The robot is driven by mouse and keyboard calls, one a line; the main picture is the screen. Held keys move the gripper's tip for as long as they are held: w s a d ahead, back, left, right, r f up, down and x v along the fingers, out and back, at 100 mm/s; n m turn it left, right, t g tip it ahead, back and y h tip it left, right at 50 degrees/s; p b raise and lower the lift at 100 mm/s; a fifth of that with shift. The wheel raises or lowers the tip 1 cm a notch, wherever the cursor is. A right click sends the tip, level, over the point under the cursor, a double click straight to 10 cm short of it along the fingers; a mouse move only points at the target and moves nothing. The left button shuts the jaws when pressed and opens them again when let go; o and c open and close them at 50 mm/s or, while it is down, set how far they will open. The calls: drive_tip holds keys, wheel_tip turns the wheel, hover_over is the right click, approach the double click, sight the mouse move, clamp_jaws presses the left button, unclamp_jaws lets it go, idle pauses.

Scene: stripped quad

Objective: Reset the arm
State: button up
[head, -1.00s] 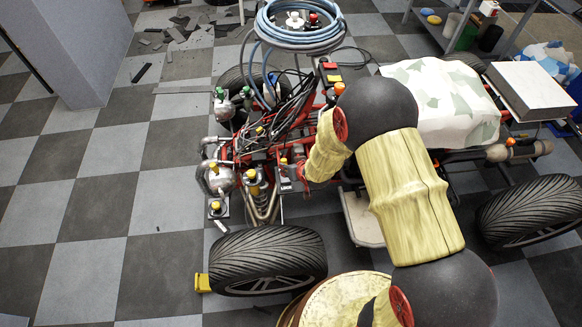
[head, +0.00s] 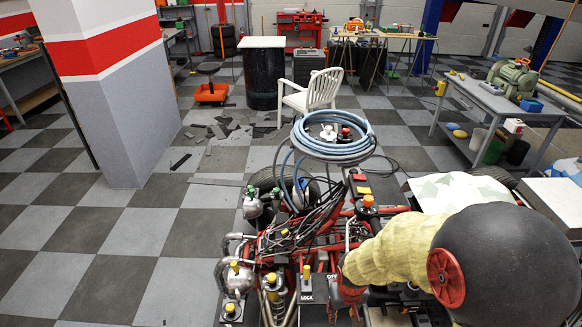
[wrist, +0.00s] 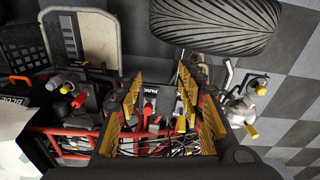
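My arm (head: 400,255) shows at the lower right of the head view, with a yellow ribbed sleeve and a large black joint. It lies over the stripped quad's red frame (head: 325,240). My gripper is hidden from the head view. In the wrist view, my gripper (wrist: 170,108) shows its yellow-and-black fingers spread wide apart, with nothing held between them. Beyond the fingers are the quad's cables, red tubes and a part marked PARK (wrist: 153,103). Whether the fingers touch any of it I cannot tell.
A coiled blue hose (head: 360,145) stands above the quad. A white chair (head: 312,93), a black barrel (head: 262,85) and a grey bench (head: 500,105) are farther back. A pillar (head: 120,110) is at left.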

drive_tip(key=s+d+r+t, duration=0.1)
drive_tip(key=s+r, duration=0.3)
drive_tip(key=r, duration=0.6)
drive_tip(key=s+d+r+m+t, duration=0.1)
drive_tip(key=s+r, duration=0.4)
drive_tip(key=r, duration=0.6)
drive_tip(key=s+d+r+t, duration=0.2)
drive_tip(key=s+r, duration=0.2)
drive_tip(key=r, duration=0.6)
drive_tip(key=shift+s+r+m, duration=0.25)
drive_tip(key=shift+r+m, duration=0.1)
drive_tip(key=shift+m, duration=0.05)
